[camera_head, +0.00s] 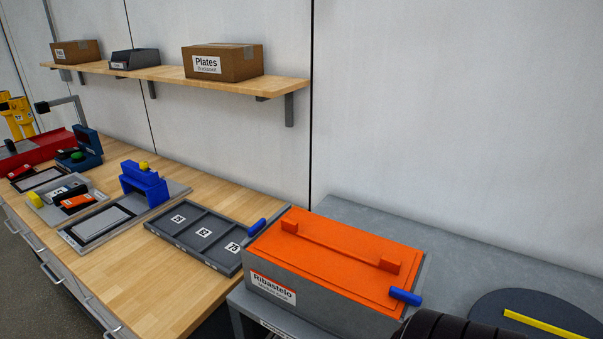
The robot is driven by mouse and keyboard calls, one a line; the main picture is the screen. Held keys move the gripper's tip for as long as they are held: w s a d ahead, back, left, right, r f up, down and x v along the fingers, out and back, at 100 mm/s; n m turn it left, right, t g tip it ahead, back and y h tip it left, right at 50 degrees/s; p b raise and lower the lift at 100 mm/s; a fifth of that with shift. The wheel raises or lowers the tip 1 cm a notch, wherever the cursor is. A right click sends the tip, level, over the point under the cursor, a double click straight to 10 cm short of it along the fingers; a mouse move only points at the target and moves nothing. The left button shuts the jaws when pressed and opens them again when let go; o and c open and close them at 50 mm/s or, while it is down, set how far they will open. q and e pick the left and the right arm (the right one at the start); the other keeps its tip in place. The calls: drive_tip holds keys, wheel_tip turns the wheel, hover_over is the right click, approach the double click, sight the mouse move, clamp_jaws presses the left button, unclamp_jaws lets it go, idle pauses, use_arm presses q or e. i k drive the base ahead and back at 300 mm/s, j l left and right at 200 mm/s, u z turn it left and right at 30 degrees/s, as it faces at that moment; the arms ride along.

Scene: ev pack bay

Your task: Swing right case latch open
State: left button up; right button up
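A grey case (330,310) with an orange lid (335,255) stands on a grey bench at the lower right. The lid is down and has a long orange handle along its top. The right latch has a blue grip (405,297) at the right end of the case, close to the lid's edge. The left latch has a similar blue grip (257,227) at the left end, sticking out slightly. I cannot tell from this view whether either latch is fastened. Neither gripper shows in the view.
A dark ribbed shape (455,326) rises from the bottom edge beside the right latch; it may be mine. A round dark mat (495,318) with a yellow bar lies further right. A grey compartment tray (205,236) lies left of the case. The wall is close behind.

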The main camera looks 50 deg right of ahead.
sight(413, 300)
drive_tip(key=k+j+z, duration=0.1)
drive_tip(key=z, duration=1.55)
drive_tip(key=i+z, duration=0.2)
drive_tip(key=i, duration=0.2)
drive_tip(key=k+j, duration=0.25)
drive_tip(key=j, duration=0.15)
drive_tip(key=k+j, duration=0.25)
drive_tip(key=j, duration=0.15)
drive_tip(key=k+j+u, duration=0.1)
drive_tip(key=k+j, duration=0.15)
drive_tip(key=j, duration=0.15)
